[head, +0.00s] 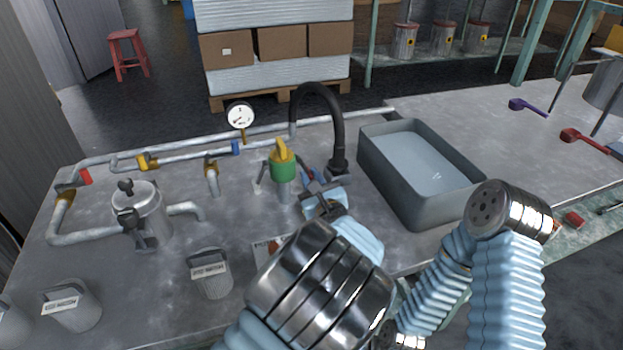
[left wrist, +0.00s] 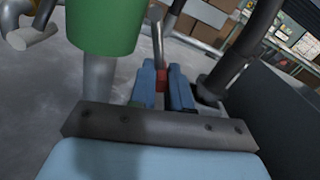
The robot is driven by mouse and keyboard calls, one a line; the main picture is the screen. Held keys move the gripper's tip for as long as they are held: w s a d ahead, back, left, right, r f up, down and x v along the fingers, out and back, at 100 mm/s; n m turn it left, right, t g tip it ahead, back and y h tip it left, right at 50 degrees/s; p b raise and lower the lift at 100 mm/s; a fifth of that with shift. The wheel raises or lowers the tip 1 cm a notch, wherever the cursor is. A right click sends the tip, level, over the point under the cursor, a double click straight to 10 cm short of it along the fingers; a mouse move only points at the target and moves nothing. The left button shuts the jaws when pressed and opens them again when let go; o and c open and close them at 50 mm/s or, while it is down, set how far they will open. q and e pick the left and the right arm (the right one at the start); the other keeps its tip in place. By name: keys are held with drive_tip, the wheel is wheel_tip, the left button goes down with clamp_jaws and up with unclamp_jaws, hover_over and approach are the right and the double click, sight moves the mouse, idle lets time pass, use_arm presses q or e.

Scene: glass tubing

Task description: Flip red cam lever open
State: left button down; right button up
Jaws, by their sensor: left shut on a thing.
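My left gripper (head: 312,180) is beside the green coupling with a yellow top (head: 284,170), just to its right. In the left wrist view its two blue fingers (left wrist: 166,85) are shut on a small red piece, the red cam lever (left wrist: 163,77). A thin grey metal rod rises behind the red piece. The green coupling (left wrist: 104,25) fills the upper left of that view, apart from the fingers. The lever's far end and pivot are hidden, so its angle cannot be told. My right arm shows at the right, but its gripper is not in view.
A black curved faucet (head: 338,130) stands just behind my left gripper. A grey basin (head: 420,205) is to the right. Pipes with a gauge (head: 240,116) run along the back. A metal pot (head: 145,210) and grey bins (head: 211,280) stand at the left.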

drive_tip(key=shift+f, duration=0.15)
use_arm(q)
drive_tip(key=shift+w+d+n+b, duration=0.1)
drive_tip(key=shift+d+n+b, duration=0.15)
drive_tip(key=shift+n+b, duration=0.55)
drive_tip(key=n+b, duration=0.2)
drive_tip(key=b, duration=0.1)
drive_tip(key=d+r+n+b, duration=0.1)
drive_tip(key=b, duration=0.2)
drive_tip(key=d+r+n+b, duration=0.1)
drive_tip(key=n+b, duration=0.1)
drive_tip(key=b, duration=0.1)
drive_tip(key=shift+w+n, duration=0.3)
drive_tip(key=shift+w, duration=0.05)
drive_tip(key=r+n+b, duration=0.1)
drive_tip(key=b, duration=0.1)
drive_tip(key=n+b, duration=0.2)
drive_tip(key=shift+d+r, duration=0.25)
drive_tip(key=shift+r, duration=0.1)
drive_tip(key=shift+w+d+r+n+b, duration=0.1)
drive_tip(key=shift+r+n+b, duration=0.75)
drive_tip(key=shift+n+b, duration=0.5)
use_arm(e)
wheel_tip(320, 180, down, 17)
drive_tip(key=d, duration=0.1)
drive_tip(key=shift+w+d, duration=0.3)
drive_tip(key=shift+w, duration=0.1)
use_arm(q)
drive_tip(key=c, duration=1.1)
unclamp_jaws()
